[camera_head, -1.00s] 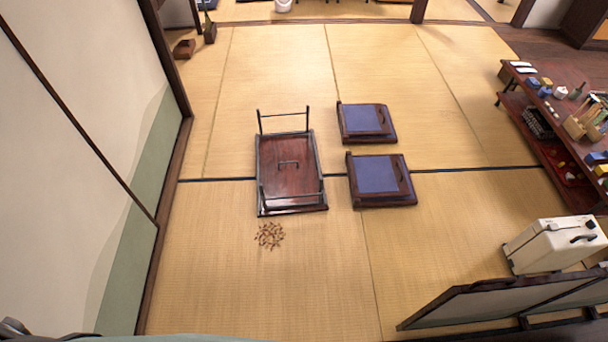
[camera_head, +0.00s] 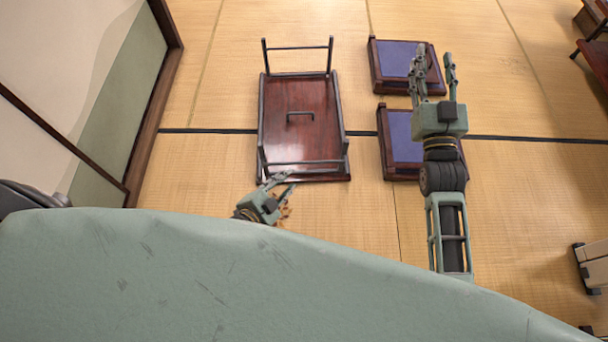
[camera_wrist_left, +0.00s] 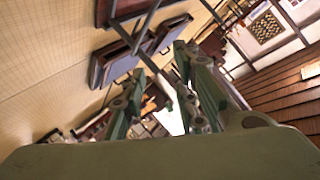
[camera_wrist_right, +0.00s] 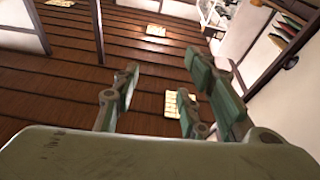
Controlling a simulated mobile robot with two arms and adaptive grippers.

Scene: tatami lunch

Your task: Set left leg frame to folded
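A low red-brown table (camera_head: 300,125) lies upside down on the tatami, with a handle on its underside. One dark leg frame (camera_head: 297,46) stands at its far end. The other leg frame (camera_head: 302,163) crosses its near end; its exact tilt is unclear. Which one is the left frame cannot be told. My left gripper (camera_head: 287,181) is open just in front of the table's near edge, close to the near frame. Dark bars (camera_wrist_left: 150,22) show beyond its fingers in the left wrist view; contact is unclear. My right gripper (camera_head: 432,68) is open and empty, right of the table.
Two blue-topped, dark-framed seats (camera_head: 395,62) (camera_head: 398,130) lie right of the table, partly behind my right arm. Brown scattered bits (camera_head: 284,211) lie beside my left gripper. A wall panel (camera_head: 115,110) stands at left.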

